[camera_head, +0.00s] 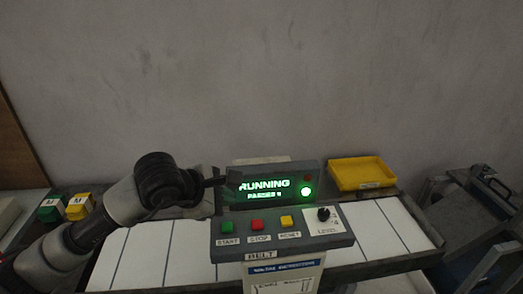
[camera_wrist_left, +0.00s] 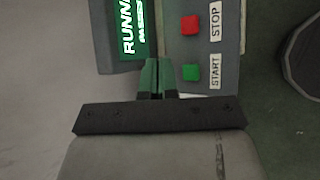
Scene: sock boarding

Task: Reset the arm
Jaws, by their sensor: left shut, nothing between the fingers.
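My left arm comes in from the left in the head view, and its gripper (camera_head: 217,182) is beside the left edge of the control box's display (camera_head: 265,189). In the left wrist view the gripper fingers (camera_wrist_left: 157,68) are shut together and empty, close to the display and the button panel. The display reads RUNNING in green, with a smaller line under it and a lit green lamp (camera_head: 305,191). The panel carries a green START button (camera_head: 227,226), a red STOP button (camera_head: 257,224), a yellow RESET button (camera_head: 287,221) and a black LEVEL knob (camera_head: 323,214). My right gripper is not in view.
A belt with white panels (camera_head: 378,228) runs behind and beside the control box. A yellow tray (camera_head: 361,174) lies at the back right. Green (camera_head: 49,211) and yellow (camera_head: 79,206) boxes stand at the left. A grey metal frame (camera_head: 470,205) stands at the right.

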